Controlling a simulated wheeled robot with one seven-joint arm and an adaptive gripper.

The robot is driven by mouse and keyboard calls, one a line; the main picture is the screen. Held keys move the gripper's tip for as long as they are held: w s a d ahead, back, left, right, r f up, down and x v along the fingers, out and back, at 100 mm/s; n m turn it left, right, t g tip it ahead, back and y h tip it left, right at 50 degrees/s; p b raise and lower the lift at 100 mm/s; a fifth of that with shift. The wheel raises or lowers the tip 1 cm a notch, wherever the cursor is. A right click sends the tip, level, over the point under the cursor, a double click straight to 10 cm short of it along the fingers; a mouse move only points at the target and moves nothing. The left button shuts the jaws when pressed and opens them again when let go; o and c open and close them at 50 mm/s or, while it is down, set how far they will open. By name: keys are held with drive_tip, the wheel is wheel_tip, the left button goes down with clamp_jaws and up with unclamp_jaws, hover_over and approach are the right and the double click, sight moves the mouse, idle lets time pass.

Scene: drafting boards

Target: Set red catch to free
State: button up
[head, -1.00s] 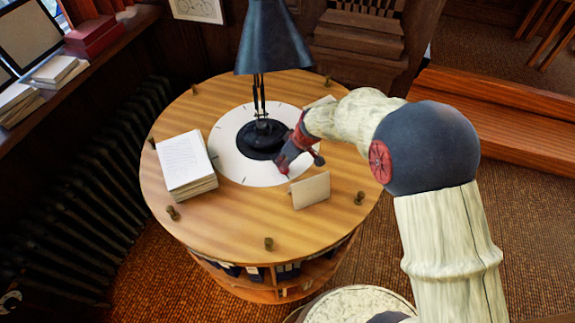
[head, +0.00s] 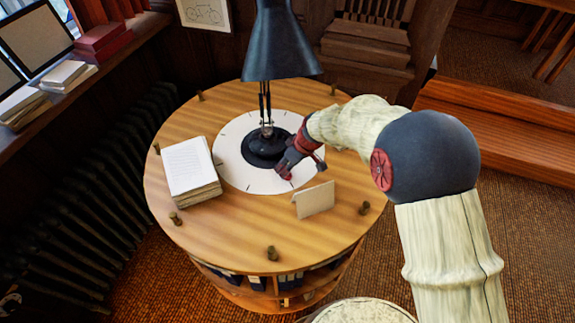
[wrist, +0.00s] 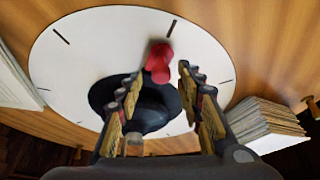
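The red catch (wrist: 159,62) is a small rounded red lever on a white dial (wrist: 85,60) with black tick marks. It lies beside the black lamp base (wrist: 145,113) in the wrist view. My gripper (wrist: 158,76) is open, its two fingers apart, with the catch just past the fingertips and roughly between them. I cannot tell whether either finger touches it. In the head view my gripper (head: 287,172) is low over the front right of the dial (head: 232,172). A bit of red shows at its tip, but the catch is mostly hidden there.
A dark desk lamp (head: 277,45) stands on the dial, close to my gripper. A paper stack (head: 192,168) lies left and a small blank card (head: 315,199) stands front right. Brass pegs (head: 272,253) ring the round wooden table (head: 225,235).

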drive_tip(key=v, duration=1.2)
drive_tip(key=shift+w+a, duration=0.1)
drive_tip(key=s+d+r+m+t+h+b, duration=0.1)
drive_tip(key=s+d+m+b, duration=0.3)
drive_tip(key=s, duration=0.9)
drive_tip(key=s+d+r+m+t+h+b, duration=0.1)
drive_tip(key=s+d+r+m+b, duration=0.3)
drive_tip(key=s+d, duration=0.6)
drive_tip(key=s+m+h+b, duration=0.1)
drive_tip(key=s+b, duration=0.1)
drive_tip(key=s, duration=0.2)
drive_tip(key=shift+s+d+r+m+b, duration=0.15)
drive_tip(key=shift+s+r+m+b, duration=0.1)
drive_tip(key=shift+s+m+b, duration=0.1)
drive_tip(key=shift+w, duration=0.1)
